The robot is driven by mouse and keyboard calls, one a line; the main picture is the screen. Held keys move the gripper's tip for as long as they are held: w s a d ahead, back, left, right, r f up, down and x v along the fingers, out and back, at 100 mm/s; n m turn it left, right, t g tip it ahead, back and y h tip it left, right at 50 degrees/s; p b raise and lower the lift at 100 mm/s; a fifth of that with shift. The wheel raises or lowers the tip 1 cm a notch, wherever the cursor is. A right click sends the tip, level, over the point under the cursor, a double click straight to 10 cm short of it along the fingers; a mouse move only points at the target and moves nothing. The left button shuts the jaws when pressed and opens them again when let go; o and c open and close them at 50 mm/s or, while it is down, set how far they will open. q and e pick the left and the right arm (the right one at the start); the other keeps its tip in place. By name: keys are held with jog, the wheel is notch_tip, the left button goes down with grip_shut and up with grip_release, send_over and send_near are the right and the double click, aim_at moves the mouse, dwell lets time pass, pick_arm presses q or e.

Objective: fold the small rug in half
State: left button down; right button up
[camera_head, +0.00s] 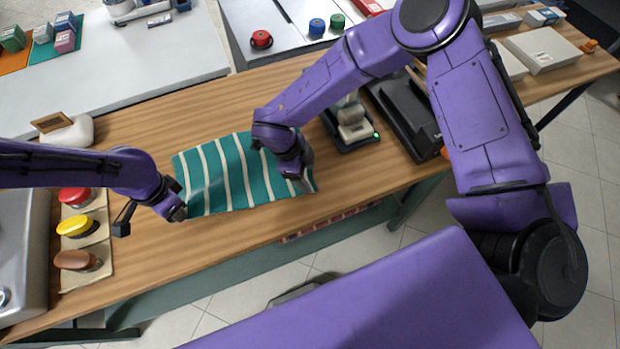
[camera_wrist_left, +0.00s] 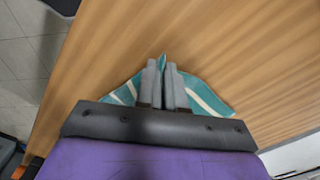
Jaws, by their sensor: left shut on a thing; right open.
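The small rug (camera_head: 216,178), teal with cream stripes, lies on the wooden counter in the head view. My left gripper (camera_head: 178,213) is at its near left corner. In the left wrist view the left gripper's fingers (camera_wrist_left: 164,72) are shut on the rug (camera_wrist_left: 205,97), with a bit of teal cloth between the tips and cloth on both sides. My right gripper (camera_head: 303,186) is open over the rug's right end, pointing down; its arm hides part of the rug. I cannot tell whether its fingertips touch the rug.
Red (camera_head: 75,196), yellow (camera_head: 77,226) and brown (camera_head: 77,260) brushes stand on a mat at left beside a metal sink (camera_head: 22,255). A black device (camera_head: 410,118) and a small scale-like unit (camera_head: 353,127) stand right of the rug. The counter (camera_head: 190,262) in front of the rug is bare.

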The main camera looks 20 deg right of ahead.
jog(key=shift+s+f, duration=0.2)
jog(key=shift+f, duration=0.05)
jog(key=shift+d, duration=0.15)
jog(key=c, duration=1.2)
jog(key=r, duration=0.4)
jog(key=shift+w+r, duration=0.2)
jog(key=shift+s+r, duration=0.15)
jog(key=shift+r, duration=0.2)
